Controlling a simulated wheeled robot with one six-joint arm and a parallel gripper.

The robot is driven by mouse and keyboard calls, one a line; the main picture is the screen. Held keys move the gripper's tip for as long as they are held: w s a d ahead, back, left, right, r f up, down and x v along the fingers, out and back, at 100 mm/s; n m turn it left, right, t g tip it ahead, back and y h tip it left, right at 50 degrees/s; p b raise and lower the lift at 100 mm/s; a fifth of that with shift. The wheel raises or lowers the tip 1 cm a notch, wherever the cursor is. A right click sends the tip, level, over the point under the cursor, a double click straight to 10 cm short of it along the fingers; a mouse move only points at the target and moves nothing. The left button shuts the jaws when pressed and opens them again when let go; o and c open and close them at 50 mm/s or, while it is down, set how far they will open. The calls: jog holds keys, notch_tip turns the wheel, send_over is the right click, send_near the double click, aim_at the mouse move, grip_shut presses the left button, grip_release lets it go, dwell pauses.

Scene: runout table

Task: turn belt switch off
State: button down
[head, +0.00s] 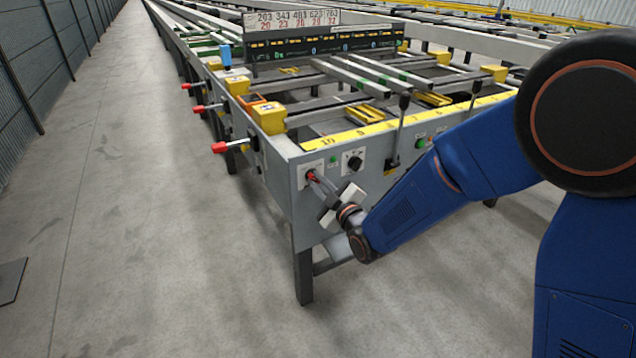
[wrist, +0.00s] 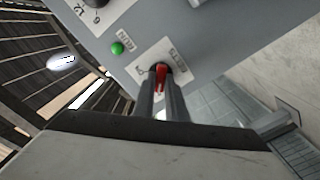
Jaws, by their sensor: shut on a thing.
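The belt switch is a red-handled rotary knob (head: 311,176) on a white plate, on the grey end panel of the runout table (head: 283,200). In the wrist view the red handle (wrist: 160,75) lies between my two dark fingers, near the middle. My gripper (head: 314,179) reaches the panel from the lower right and is shut on the handle. The fingers cover parts of the knob's sides. The small lettering on the plate is too blurred to read fully.
A green button (wrist: 117,48) and a black dial (head: 355,161) sit beside the switch. Red-tipped levers (head: 220,147) stick out along the table's left side. Dark posts (head: 398,125) stand at the front edge.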

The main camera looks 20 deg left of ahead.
dwell(0.4)
jog(key=c, duration=1.8)
grip_release()
jog(key=shift+d, duration=0.1)
